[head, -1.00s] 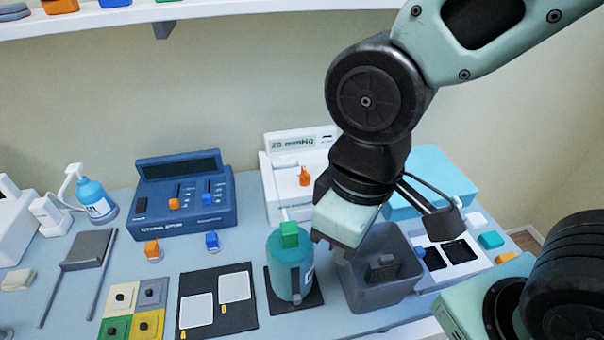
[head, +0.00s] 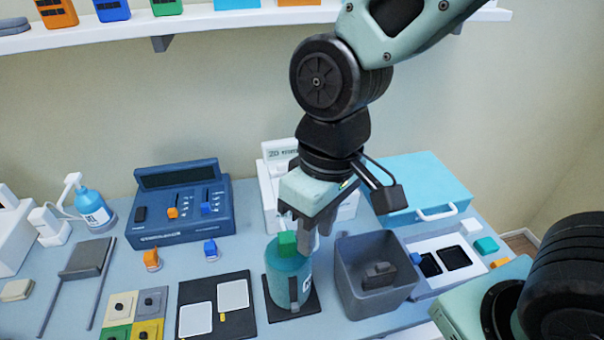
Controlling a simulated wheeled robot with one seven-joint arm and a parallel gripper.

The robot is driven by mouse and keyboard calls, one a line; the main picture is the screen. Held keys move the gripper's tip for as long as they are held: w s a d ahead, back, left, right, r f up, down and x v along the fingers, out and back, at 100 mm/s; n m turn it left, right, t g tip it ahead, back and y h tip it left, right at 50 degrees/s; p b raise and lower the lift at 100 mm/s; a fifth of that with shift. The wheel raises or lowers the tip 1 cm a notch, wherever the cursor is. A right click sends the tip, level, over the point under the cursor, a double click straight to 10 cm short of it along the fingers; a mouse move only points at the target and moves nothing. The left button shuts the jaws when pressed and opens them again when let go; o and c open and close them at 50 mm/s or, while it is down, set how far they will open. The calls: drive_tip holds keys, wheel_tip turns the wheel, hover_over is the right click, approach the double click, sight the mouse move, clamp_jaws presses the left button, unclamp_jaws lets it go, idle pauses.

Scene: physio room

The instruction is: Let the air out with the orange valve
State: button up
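The white device (head: 268,198) with a display (head: 284,154) stands at the back middle of the table, partly behind my arm. Only the start of its reading, "20", can be made out. The orange valve on its front is hidden behind my gripper (head: 311,236). My gripper points down in front of the device, just behind and right of the green-topped teal bottle (head: 287,262). The gap between its fingers is not clear, and I cannot tell whether it touches the valve.
A grey bin (head: 345,278) stands right of the bottle. A blue device (head: 181,222) with orange and blue sliders is at left. A light-blue case (head: 425,178) lies at back right. A shelf (head: 200,27) runs above.

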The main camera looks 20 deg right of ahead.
drive_tip(key=w+d+f+m+p, duration=0.2)
drive_tip(key=w, duration=0.6)
drive_tip(key=w+d+f+m+p, duration=0.2)
drive_tip(key=w+m, duration=0.1)
drive_tip(key=w, duration=0.6)
drive_tip(key=w+d+f+m+h+p, duration=0.1)
drive_tip(key=w+d+f+m+p, duration=0.1)
drive_tip(key=w, duration=0.6)
drive_tip(key=shift+w+d, duration=0.15)
drive_tip(key=shift+d, duration=0.25)
drive_tip(key=shift+w+d+f, duration=0.15)
drive_tip(key=shift+f, duration=0.35)
drive_tip(key=shift+f+p, duration=1.35)
drive_tip(key=shift+f, duration=2)
drive_tip(key=shift+m, duration=0.3)
drive_tip(key=c, duration=0.7)
